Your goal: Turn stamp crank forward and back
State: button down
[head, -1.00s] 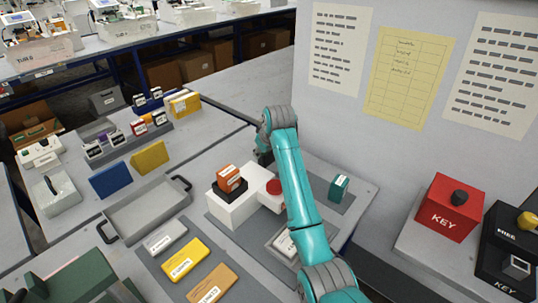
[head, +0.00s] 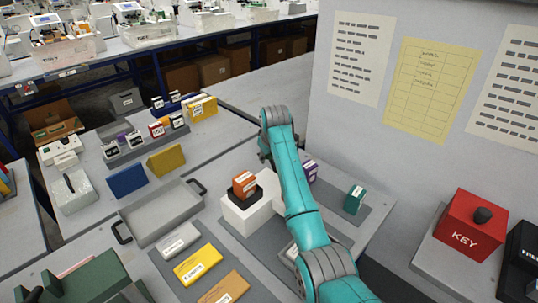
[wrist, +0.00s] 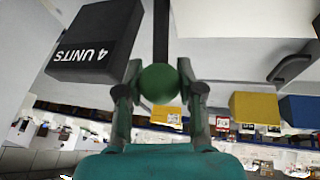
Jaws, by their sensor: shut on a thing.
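In the wrist view my gripper (wrist: 159,70) is shut on a round green knob (wrist: 158,85), with a finger on each side. A dark rod (wrist: 161,30) runs away from the knob and looks like the crank arm. A black block (wrist: 97,45) marked "4 UNITS" is just left of the gripper. In the head view my teal arm covers the gripper and the crank. A white box (head: 240,217) with an orange block (head: 244,184) on a black base stands left of the arm.
A purple block (head: 311,171) and a teal block (head: 354,199) are right of the arm. An empty grey tray (head: 160,212) is at left, with yellow and orange plates (head: 198,264) in front. A red KEY box (head: 473,227) stands far right.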

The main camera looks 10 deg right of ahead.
jog(key=shift+a+f, duration=0.15)
jog(key=shift+a, duration=0.05)
jog(key=c, duration=0.7)
grip_release()
jog(key=shift+s+d+r, duration=0.1)
jog(key=shift+r, duration=0.1)
jog(key=v, duration=1.1)
jog(key=shift+s+r, duration=0.1)
jog(key=shift+r, duration=0.2)
